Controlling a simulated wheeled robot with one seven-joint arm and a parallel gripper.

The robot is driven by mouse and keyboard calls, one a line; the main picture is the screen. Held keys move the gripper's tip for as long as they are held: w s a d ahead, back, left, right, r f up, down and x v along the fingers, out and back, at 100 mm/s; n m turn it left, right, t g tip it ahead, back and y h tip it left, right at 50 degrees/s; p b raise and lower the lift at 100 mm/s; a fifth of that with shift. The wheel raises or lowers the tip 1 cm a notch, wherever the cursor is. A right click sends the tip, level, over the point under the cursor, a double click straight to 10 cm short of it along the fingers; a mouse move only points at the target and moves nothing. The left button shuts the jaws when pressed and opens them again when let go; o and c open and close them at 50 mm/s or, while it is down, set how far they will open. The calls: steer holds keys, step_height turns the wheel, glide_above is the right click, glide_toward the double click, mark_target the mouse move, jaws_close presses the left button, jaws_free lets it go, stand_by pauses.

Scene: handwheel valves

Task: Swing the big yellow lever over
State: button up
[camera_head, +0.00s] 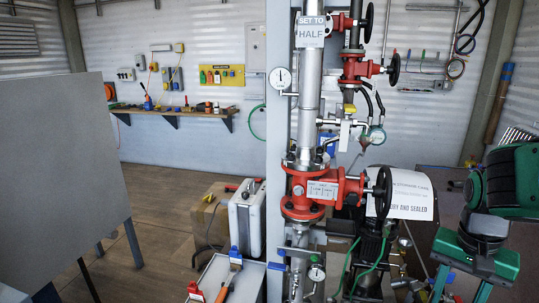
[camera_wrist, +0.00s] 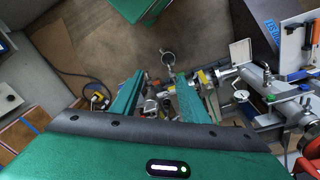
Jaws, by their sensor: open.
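No big yellow lever shows clearly in either view. A small yellow part (camera_head: 349,108) sits on the fittings beside the vertical pipe in the head view; I cannot tell whether it is the lever. In the wrist view a small yellow piece (camera_wrist: 203,77) shows close to the right finger, among pipe fittings. My gripper (camera_wrist: 164,86) has its two green fingers apart, with nothing held between them. Small valve parts show beyond the gap, and their distance is unclear.
A red valve (camera_head: 325,187) with a black handwheel (camera_head: 383,192) is on the grey pipe. A sign reading "SET TO HALF" (camera_head: 310,31) hangs above. A grey panel (camera_head: 60,170) stands at left. A silver case (camera_head: 246,218) stands left of the pipe. Open floor (camera_head: 165,185) lies between.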

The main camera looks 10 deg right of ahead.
steer(key=s+n, duration=0.1)
steer(key=s+a+r+n, duration=0.1)
steer(key=s+a+r+n+y, duration=0.1)
steer(key=s+n, duration=0.1)
steer(key=shift+s+r, duration=0.1)
steer(key=shift+c, duration=0.3)
steer(key=w+d+f+n+t+h, duration=0.1)
steer(key=w+d+f+n, duration=0.1)
steer(key=w+f, duration=0.65)
steer(key=w+d+f+n+h, duration=0.1)
steer(key=w+d+f, duration=0.2)
steer(key=w+f, duration=0.55)
steer(key=shift+w+a+f+n+t+y, duration=0.3)
steer(key=shift+w+a+f, duration=0.5)
steer(key=shift+w+f, duration=2.65)
steer(key=shift+w+a+f+n+t+y, duration=0.1)
steer(key=shift+w+a+f+n+t, duration=0.4)
steer(key=shift+f, duration=5.6)
steer(key=shift+w+a+f+n+t+y, duration=0.3)
steer(key=shift+w+a+f, duration=1.4)
steer(key=shift+f, duration=3.1)
steer(key=shift+w+d+f, duration=0.1)
steer(key=shift+w+d, duration=0.45)
steer(key=shift+d, duration=0.05)
